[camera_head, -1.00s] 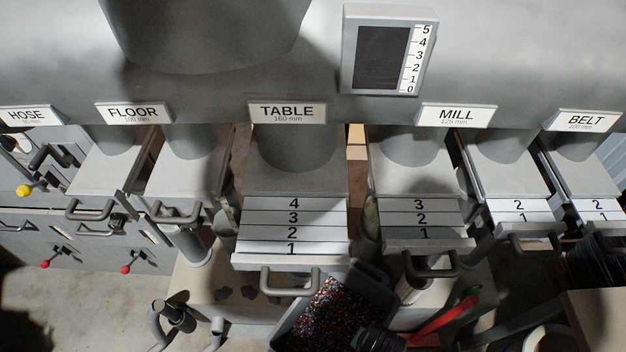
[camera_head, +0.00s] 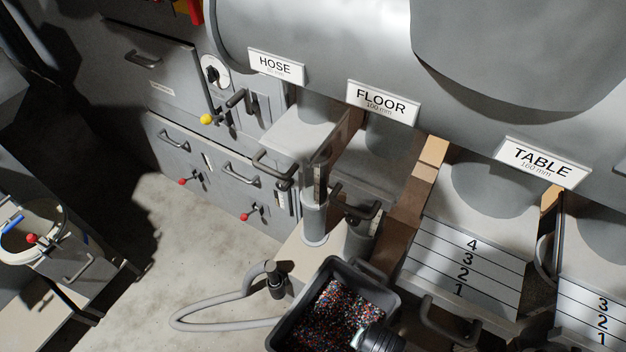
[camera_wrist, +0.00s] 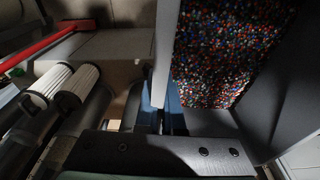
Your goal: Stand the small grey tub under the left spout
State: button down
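The small grey tub (camera_head: 390,286) holds multicoloured granules and is at the bottom middle of the head view. It fills the upper right of the wrist view, where its pale wall edge (camera_wrist: 164,45) runs down between my fingers. My gripper (camera_head: 378,338) is at the tub's near right side; in the wrist view my gripper (camera_wrist: 160,118) is shut on the tub wall. The tub is level or nearly so, held off the floor. I cannot tell which part is the left spout.
Ducts labelled HOSE (camera_head: 276,67), FLOOR (camera_head: 383,101) and TABLE (camera_head: 542,162) hang above, with handled slide plates. A grey hose (camera_head: 215,318) curls left of the tub. Grey cabinets (camera_head: 200,165) with red knobs stand behind. Open concrete floor (camera_head: 160,250) lies left. A round-topped bin (camera_head: 35,235) stands far left.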

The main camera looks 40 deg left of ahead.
aim_at(21, 323)
jog(key=k+j+u, duration=0.15)
jog(key=u, duration=0.2)
jog(key=j+u, duration=0.35)
jog(key=k+j+u, duration=0.15)
jog(key=u, duration=0.15)
jog(key=j+u, duration=0.45)
jog(key=j, duration=0.4)
jog(key=j+u, duration=0.45)
jog(key=j, duration=0.45)
jog(key=i+j, duration=0.1)
jog(key=j, duration=0.55)
jog(key=i+j, duration=0.1)
jog(key=j, duration=0.6)
jog(key=j+u, duration=0.1)
jog(key=j, duration=0.55)
jog(key=i, duration=0.05)
